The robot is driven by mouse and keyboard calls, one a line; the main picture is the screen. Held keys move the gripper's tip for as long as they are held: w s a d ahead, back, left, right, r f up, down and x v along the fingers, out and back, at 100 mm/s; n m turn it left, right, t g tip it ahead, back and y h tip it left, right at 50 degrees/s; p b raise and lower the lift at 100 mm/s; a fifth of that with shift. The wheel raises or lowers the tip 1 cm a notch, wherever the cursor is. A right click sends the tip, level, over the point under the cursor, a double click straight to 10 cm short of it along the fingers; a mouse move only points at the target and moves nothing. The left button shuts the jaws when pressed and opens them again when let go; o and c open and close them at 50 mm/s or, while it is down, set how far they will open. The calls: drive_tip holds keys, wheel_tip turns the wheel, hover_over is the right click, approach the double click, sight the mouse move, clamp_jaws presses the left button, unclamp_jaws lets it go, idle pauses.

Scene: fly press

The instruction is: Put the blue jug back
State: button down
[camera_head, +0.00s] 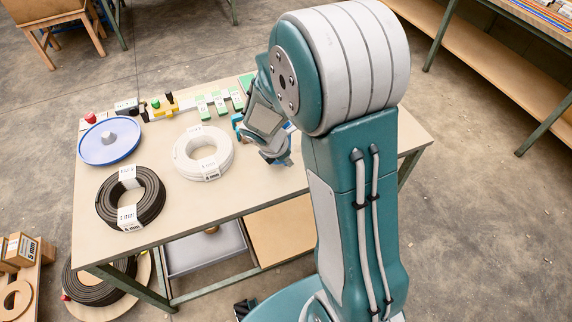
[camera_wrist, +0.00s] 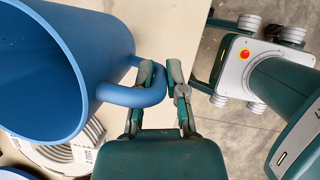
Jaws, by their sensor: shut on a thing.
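The blue jug (camera_wrist: 60,65) fills the left of the wrist view, its wide mouth towards the lower left. My gripper (camera_wrist: 160,78) is shut on the jug's loop handle, with a finger on each side of it. In the head view my gripper (camera_head: 265,135) is over the right half of the table, and my arm and gripper hide most or all of the jug there. I cannot tell whether the jug touches the tabletop.
The table (camera_head: 235,192) holds a white coil (camera_head: 183,160), a black coil (camera_head: 104,204) and a blue round tray (camera_head: 95,155). Small labelled blocks (camera_head: 203,109) line the back edge. A grey tray (camera_head: 185,262) sits below. The table's front middle is clear.

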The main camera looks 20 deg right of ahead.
sight(285, 164)
drive_tip(key=shift+f, duration=1.55)
drive_tip(key=shift+f, duration=0.1)
drive_tip(key=c, duration=0.7)
unclamp_jaws()
drive_tip(key=v, duration=1.2)
drive_tip(key=s+a+r+m+t+y, duration=0.2)
drive_tip(key=s+r+m+t+y, duration=0.2)
drive_tip(key=s+r+m, duration=1)
drive_tip(key=s+m, duration=0.2)
drive_tip(key=m, duration=0.4)
drive_tip(key=shift+s+r, duration=0.3)
drive_tip(key=shift+r, duration=0.05)
